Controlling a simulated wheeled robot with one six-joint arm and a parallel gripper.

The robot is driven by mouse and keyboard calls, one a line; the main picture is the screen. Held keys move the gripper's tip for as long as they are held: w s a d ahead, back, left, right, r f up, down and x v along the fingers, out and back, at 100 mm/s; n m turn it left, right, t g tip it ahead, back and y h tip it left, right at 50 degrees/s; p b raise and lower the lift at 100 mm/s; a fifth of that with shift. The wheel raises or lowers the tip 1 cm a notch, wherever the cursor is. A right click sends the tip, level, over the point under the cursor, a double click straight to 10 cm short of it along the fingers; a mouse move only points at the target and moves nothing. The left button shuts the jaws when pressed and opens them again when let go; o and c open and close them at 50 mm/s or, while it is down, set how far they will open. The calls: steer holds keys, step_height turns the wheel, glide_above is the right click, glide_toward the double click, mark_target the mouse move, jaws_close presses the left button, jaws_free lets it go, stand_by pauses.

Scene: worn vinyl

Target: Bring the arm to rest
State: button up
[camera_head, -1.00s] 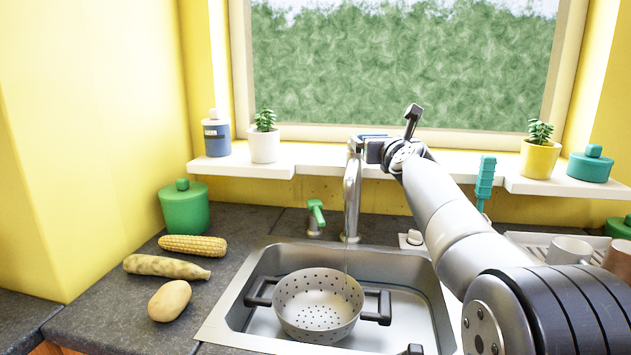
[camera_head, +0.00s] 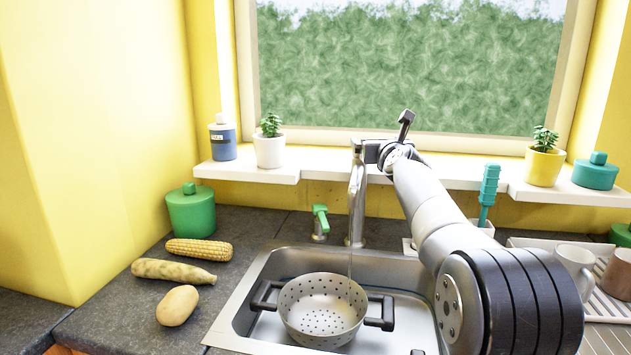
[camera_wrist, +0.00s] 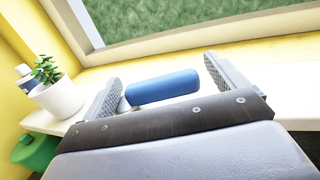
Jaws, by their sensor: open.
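My gripper (camera_head: 370,152) is at the top of the metal faucet (camera_head: 356,200), in front of the window ledge. In the wrist view my gripper (camera_wrist: 164,84) is open, its two fingers wide apart. A blue bar (camera_wrist: 162,87), apparently the faucet's lever, lies between the fingers with gaps on both sides. My arm reaches up from the lower right, over the right side of the sink.
The colander sits in the sink (camera_head: 240,309). Corn (camera_head: 199,250), a parsnip-like root (camera_head: 172,271) and a potato (camera_head: 177,306) lie on the left counter. A dish rack (camera_head: 600,305) with mugs is at right.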

steer(key=s+b, duration=0.4)
steer(key=s, duration=0.7)
steer(key=w+p, duration=0.4)
steer(key=w, duration=0.7)
steer(key=shift+r, duration=0.1)
steer(key=shift+w+r+p, duration=0.1)
steer(key=shift+r+p, duration=0.05)
steer(key=shift+p, duration=0.4)
steer(key=shift+s+h+p, duration=0.2)
steer(key=shift+h+p, duration=0.1)
steer(key=shift+p, duration=0.5)
steer(key=shift+m+h+p, duration=0.3)
steer(key=shift+m+p, duration=0.1)
steer(key=shift+p, duration=0.45)
steer(key=h+p, duration=0.1)
steer(key=p, duration=0.3)
steer(key=m+h+p, duration=0.1)
steer(key=p, duration=0.4)
steer(key=shift+s, duration=0.25)
steer(key=p, duration=0.3)
steer(key=m+h+p, duration=0.1)
steer(key=p, duration=0.1)
steer(key=shift+s+p, duration=0.25)
steer(key=shift+p, duration=0.15)
